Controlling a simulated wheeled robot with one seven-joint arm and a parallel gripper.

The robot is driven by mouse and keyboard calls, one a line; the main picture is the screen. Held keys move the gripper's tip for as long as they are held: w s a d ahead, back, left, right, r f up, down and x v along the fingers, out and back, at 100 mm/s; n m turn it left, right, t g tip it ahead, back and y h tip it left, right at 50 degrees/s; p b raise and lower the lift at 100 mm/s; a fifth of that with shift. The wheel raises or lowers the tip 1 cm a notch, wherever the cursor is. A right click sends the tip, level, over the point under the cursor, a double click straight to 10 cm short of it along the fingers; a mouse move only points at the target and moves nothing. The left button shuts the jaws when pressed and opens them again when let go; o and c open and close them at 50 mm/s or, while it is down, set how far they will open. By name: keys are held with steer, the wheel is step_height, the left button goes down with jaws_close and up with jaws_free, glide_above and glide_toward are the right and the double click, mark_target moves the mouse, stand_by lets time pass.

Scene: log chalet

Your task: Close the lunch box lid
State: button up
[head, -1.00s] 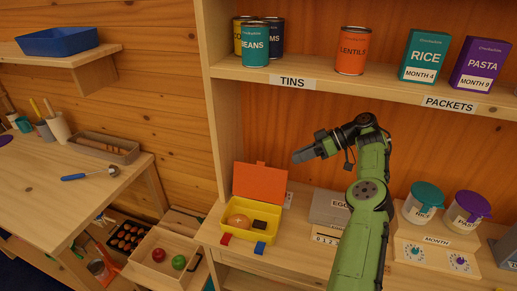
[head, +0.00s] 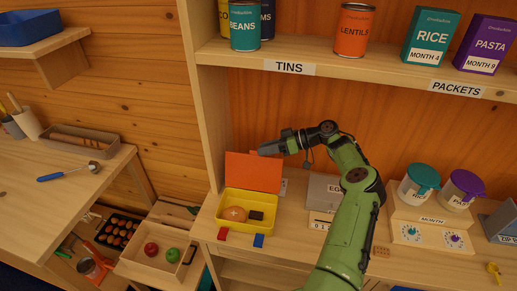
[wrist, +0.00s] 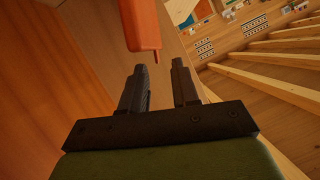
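The yellow lunch box (head: 248,227) stands on the wooden shelf with its orange lid (head: 255,176) raised upright at the back. A round brown item (head: 235,213) and a dark block (head: 256,215) lie inside it. My gripper (head: 262,150) is at the lid's top right part in the head view and hides some of its upper edge. In the wrist view my gripper (wrist: 159,65) has its two fingers apart with nothing between them. The lid's orange edge (wrist: 140,25) shows just beyond the fingertips. I cannot tell whether they touch.
Tins and packets stand on the shelf above (head: 350,72). A workbench (head: 60,205) is at left.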

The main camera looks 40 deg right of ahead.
steer(key=x, duration=0.3)
steer(key=shift+w+f, duration=0.1)
steer(key=shift+w, duration=0.15)
jaws_close()
stand_by(1.1)
